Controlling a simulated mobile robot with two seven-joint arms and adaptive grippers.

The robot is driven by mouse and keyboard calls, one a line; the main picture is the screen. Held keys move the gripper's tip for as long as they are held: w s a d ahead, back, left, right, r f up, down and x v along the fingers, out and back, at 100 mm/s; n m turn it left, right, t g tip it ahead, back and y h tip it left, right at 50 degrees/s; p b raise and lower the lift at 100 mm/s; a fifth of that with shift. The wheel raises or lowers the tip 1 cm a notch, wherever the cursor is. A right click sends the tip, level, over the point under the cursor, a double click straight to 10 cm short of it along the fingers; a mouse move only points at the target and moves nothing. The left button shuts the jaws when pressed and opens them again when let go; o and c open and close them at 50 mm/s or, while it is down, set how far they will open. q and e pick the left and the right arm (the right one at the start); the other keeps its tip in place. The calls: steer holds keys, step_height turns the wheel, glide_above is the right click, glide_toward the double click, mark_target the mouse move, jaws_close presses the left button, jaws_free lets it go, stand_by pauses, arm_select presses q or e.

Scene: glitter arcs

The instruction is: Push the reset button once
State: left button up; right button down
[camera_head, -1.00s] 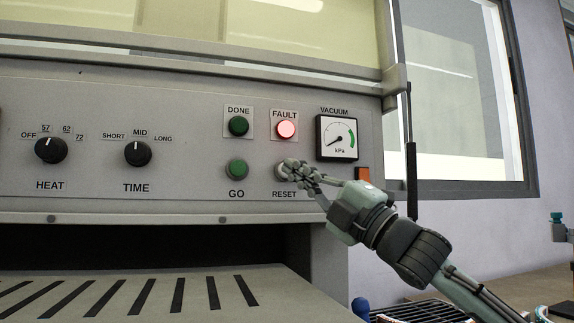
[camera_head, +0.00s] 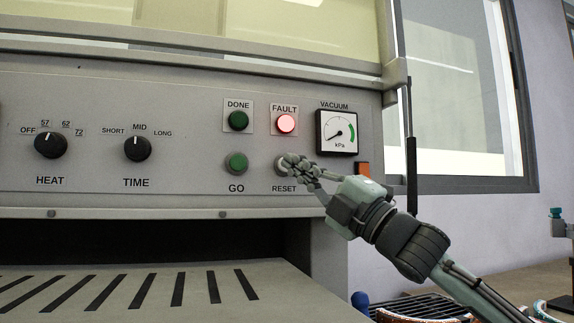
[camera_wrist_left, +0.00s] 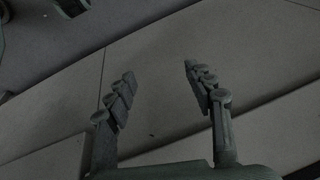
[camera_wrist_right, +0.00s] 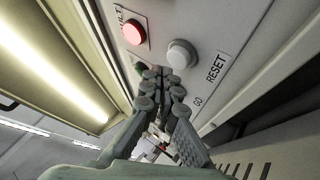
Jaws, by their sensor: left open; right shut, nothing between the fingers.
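The reset button (camera_head: 279,168) is a pale round knob above the RESET label on the grey panel. In the head view my right gripper's fingers partly cover it. In the right wrist view the button (camera_wrist_right: 181,54) shows whole, just beyond and to the right of the fingertips. My right gripper (camera_head: 290,162) is shut and empty, its tips close to the button; they look slightly apart from it in the right wrist view (camera_wrist_right: 157,74). The FAULT lamp (camera_head: 286,124) above glows red. My left gripper (camera_wrist_left: 158,78) is open and empty in the left wrist view.
The green GO button (camera_head: 236,163) sits left of RESET, below the dark green DONE lamp (camera_head: 238,121). The vacuum gauge (camera_head: 338,132) and an orange switch (camera_head: 362,169) are to the right. A slotted shelf (camera_head: 150,295) juts out below the panel.

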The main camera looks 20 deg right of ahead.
steer(key=shift+w, duration=0.1)
stand_by(0.4)
steer(key=shift+w+p, duration=0.35)
steer(key=shift+w+p, duration=0.35)
steer(key=shift+w, duration=0.1)
stand_by(0.6)
steer(key=shift+s, duration=0.85)
steer(key=shift+s, duration=0.1)
steer(key=shift+s+d+b, duration=0.1)
steer(key=shift+s+b, duration=0.75)
steer(key=shift+s, duration=1.6)
